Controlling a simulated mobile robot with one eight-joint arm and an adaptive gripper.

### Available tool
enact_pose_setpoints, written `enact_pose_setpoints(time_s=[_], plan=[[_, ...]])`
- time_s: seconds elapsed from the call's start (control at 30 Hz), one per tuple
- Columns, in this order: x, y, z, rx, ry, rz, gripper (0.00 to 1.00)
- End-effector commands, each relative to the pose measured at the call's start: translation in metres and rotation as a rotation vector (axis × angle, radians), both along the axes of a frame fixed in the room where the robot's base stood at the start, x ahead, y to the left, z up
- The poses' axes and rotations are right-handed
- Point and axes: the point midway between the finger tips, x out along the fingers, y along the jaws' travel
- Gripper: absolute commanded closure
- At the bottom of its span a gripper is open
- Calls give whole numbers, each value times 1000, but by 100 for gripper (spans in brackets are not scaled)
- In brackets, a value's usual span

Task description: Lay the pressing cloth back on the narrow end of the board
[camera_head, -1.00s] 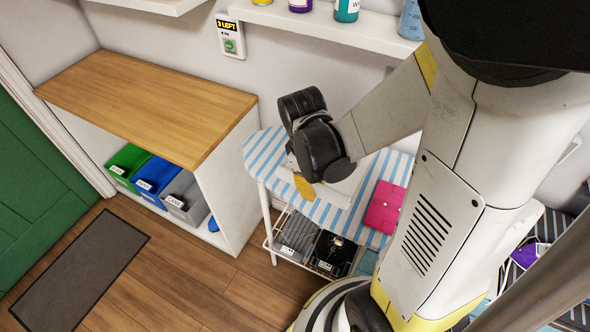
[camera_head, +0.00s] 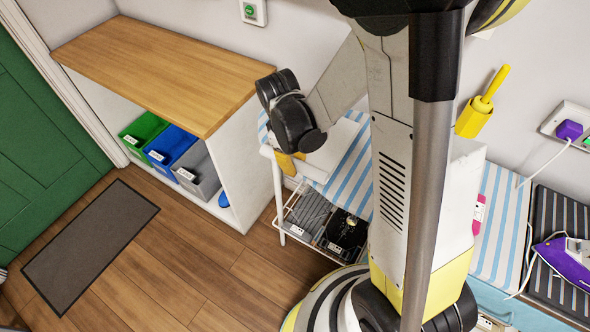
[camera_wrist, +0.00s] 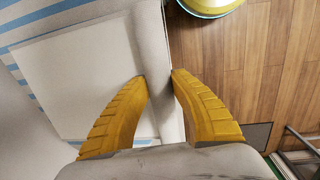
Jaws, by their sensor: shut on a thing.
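The white pressing cloth (camera_head: 341,140) lies over the blue-and-white striped board (camera_head: 359,170), near the end closest to the wooden-topped unit. In the wrist view the cloth (camera_wrist: 85,75) spreads flat as a pale square, with a raised ridge along its right side. My gripper (camera_wrist: 160,77) is shut on that ridge, one yellow finger on each side. In the head view my gripper (camera_head: 288,165) is at the board's edge, and its dark body hides part of the board end and cloth.
The wooden-topped unit (camera_head: 160,70) stands left of the board, with green, blue and grey bins inside. A rack (camera_head: 315,222) hangs under the board. A purple iron (camera_head: 563,262) rests at the right. Floor is clear around the dark mat (camera_head: 90,232).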

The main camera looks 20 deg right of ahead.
Motion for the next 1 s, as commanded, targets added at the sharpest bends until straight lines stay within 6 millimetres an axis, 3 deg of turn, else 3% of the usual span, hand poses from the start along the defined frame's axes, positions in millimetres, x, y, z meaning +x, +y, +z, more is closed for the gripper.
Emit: enact_pose_setpoints(time_s=[0.03,0.13,0.47,0.5,0.53,0.87,1.0], plan=[[1,0,-14,0,0,0,100],[0,0,-25,0,0,0,100],[0,0,-27,0,0,0,100],[0,0,-26,0,0,0,64],[0,0,-26,0,0,0,55],[0,0,-24,0,0,0,54],[0,1,-8,0,0,0,54]])
